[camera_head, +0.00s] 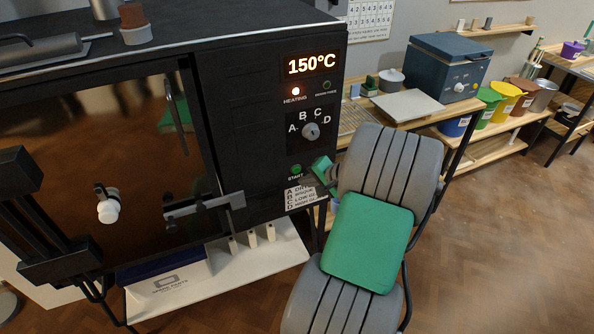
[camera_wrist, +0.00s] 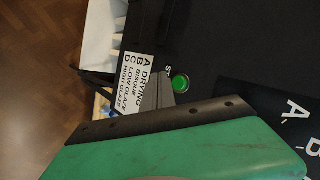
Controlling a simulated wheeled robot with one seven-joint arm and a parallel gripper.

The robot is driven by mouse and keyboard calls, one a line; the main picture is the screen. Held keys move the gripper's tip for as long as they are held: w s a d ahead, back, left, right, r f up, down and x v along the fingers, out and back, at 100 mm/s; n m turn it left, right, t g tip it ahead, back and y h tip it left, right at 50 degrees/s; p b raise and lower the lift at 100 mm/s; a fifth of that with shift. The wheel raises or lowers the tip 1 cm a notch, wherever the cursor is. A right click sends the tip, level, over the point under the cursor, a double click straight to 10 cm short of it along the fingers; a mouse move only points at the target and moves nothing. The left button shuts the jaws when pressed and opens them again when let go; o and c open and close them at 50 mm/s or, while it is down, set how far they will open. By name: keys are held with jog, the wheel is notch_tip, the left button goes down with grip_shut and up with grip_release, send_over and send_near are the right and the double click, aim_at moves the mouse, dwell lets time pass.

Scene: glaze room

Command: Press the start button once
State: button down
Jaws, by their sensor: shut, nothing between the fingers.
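The start button (camera_head: 296,169) is a small round green button low on the black kiln's control panel (camera_head: 266,120). My gripper (camera_head: 319,172) is just to the right of the button in the head view. In the wrist view my shut, empty gripper (camera_wrist: 165,92) has its dark fingertips close beside the button. I cannot tell whether they touch the panel. The display (camera_head: 311,65) reads 150°C, and the heating lamp (camera_head: 296,91) glows orange.
A selector knob (camera_head: 311,131) marked A to D sits above the button, and a printed label (camera_head: 301,197) below it. The kiln's door (camera_head: 100,160) with its latch is at left. A bench (camera_head: 420,115) with a blue box (camera_head: 447,66) stands at right.

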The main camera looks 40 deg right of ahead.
jog(key=s, duration=0.1)
jog(key=s+a, duration=0.1)
jog(key=s, duration=0.1)
jog(key=shift+s, duration=0.1)
dwell(0.7)
jog(key=s+a+f+n+g+y, duration=0.15)
jog(key=s+a+f+g, duration=0.3)
jog(key=s+f, duration=0.45)
jog(key=s+a+r+n+g, duration=0.2)
jog(key=s+a+g, duration=0.2)
jog(key=s, duration=0.6)
jog(key=w+a+r+n+t+h, duration=0.1)
jog(key=w+a+r+n, duration=0.4)
jog(key=a+r, duration=0.4)
jog(key=w+a+r+n+t+h, duration=0.1)
jog(key=w+a+r+n, duration=0.5)
jog(key=a+r, duration=0.3)
jog(key=a, duration=0.4)
jog(key=shift+a+h, duration=0.25)
jog(key=shift+h, duration=0.1)
